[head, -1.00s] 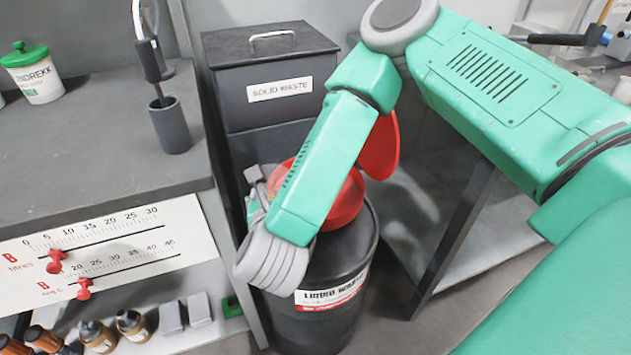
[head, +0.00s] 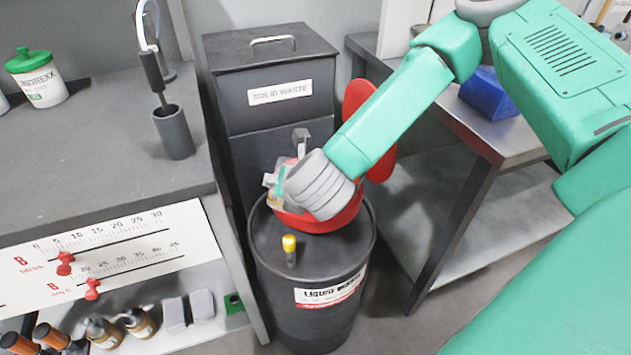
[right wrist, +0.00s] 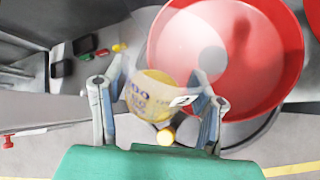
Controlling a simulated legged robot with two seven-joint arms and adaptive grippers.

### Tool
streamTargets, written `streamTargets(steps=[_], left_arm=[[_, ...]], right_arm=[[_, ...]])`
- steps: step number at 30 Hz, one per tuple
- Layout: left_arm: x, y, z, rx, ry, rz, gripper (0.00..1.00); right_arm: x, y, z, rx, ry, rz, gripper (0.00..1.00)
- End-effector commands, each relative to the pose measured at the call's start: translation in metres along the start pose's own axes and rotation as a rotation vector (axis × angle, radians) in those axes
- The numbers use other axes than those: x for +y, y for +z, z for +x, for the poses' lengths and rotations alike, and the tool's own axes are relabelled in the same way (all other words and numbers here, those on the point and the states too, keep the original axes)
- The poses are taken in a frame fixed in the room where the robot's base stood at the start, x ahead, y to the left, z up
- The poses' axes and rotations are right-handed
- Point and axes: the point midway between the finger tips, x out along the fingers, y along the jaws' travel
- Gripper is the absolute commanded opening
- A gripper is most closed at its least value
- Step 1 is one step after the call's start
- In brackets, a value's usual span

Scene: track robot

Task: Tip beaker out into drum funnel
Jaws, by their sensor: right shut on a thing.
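The dark drum (head: 280,318), labelled "LIQUID WASTE", stands on the floor with a red funnel (head: 318,221) on top. The funnel is partly hidden by my right arm in the head view; its wide red bowl (right wrist: 258,70) shows in the right wrist view. My right gripper (head: 285,178) is at the funnel's left side, above the drum. In the right wrist view, my right gripper (right wrist: 157,103) is shut on a yellowish beaker (right wrist: 150,97) with purple markings, which overlaps the funnel's near-left edge. Its tilt and contents are unclear. My left gripper is out of view.
A yellow-capped bung (head: 290,250) stands on the drum's lid. A solid waste bin (head: 270,105) is behind. A grey bench (head: 90,165) is at left, a side table (head: 515,140) with a blue object (head: 488,95) at right. The red funnel lid (head: 358,95) stands raised.

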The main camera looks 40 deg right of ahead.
Motion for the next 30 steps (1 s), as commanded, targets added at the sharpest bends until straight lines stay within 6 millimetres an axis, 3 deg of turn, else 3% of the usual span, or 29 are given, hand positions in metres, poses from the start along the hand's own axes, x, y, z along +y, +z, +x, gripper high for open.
streamTargets(steps=[10, 17, 30], left_arm=[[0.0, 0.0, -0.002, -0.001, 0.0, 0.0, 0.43], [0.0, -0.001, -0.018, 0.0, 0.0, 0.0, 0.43], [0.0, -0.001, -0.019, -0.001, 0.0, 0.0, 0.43]], right_arm=[[-0.009, 0.002, 0.01, 0.16, 0.061, 0.148, 0.22], [-0.004, 0.009, 0.001, 0.267, 0.103, 0.242, 0.22], [-0.01, 0.002, 0.011, 0.439, 0.168, 0.391, 0.22]])
